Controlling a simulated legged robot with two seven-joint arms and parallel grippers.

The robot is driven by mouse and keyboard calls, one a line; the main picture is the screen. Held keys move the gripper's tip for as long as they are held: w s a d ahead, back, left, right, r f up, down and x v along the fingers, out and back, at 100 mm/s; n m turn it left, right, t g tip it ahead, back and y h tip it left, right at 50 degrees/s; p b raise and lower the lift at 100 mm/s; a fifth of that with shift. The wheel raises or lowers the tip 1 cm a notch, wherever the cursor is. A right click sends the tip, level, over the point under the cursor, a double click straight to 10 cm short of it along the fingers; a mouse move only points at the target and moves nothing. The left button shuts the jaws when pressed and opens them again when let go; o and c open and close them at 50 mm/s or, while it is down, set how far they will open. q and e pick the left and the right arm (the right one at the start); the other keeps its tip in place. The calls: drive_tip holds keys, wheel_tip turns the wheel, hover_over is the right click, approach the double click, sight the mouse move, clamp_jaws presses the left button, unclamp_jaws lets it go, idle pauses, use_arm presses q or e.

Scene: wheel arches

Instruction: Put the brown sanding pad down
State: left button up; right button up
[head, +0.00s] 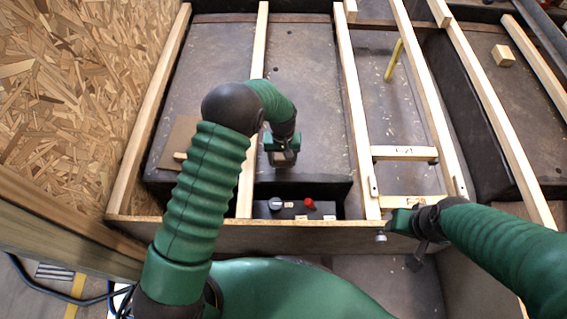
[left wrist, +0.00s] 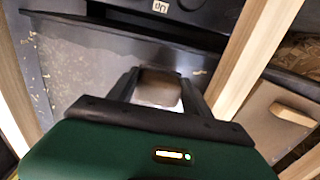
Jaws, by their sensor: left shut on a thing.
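My left gripper (head: 284,154) is over the dark panel between two pale wooden slats, near the middle of the head view. Only part of the pad shows between the fingers. I cannot tell whether its underside touches the panel. My right gripper (head: 412,250) is at the lower right, by the front wooden edge; its jaw state is unclear.
A brown board with a wooden handle (head: 178,140) lies left of the left gripper. A dark box with grey and red knobs (head: 290,208) sits in front. A yellow stick (head: 394,60) and a wooden block (head: 503,55) lie farther back. Long slats divide the panels.

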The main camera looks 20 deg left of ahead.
sight(284, 160)
use_arm(q)
drive_tip(key=shift+w+f+b, duration=0.3)
drive_tip(key=shift+w, duration=0.55)
wheel_tip(284, 160, down, 3)
drive_tip(key=shift+f+b, duration=0.2)
drive_tip(key=shift+b, duration=0.9)
drive_tip(key=shift+r, duration=0.1)
drive_tip(key=shift+c, duration=0.7)
drive_tip(key=o, duration=1.5)
drive_tip(key=shift+c, duration=0.2)
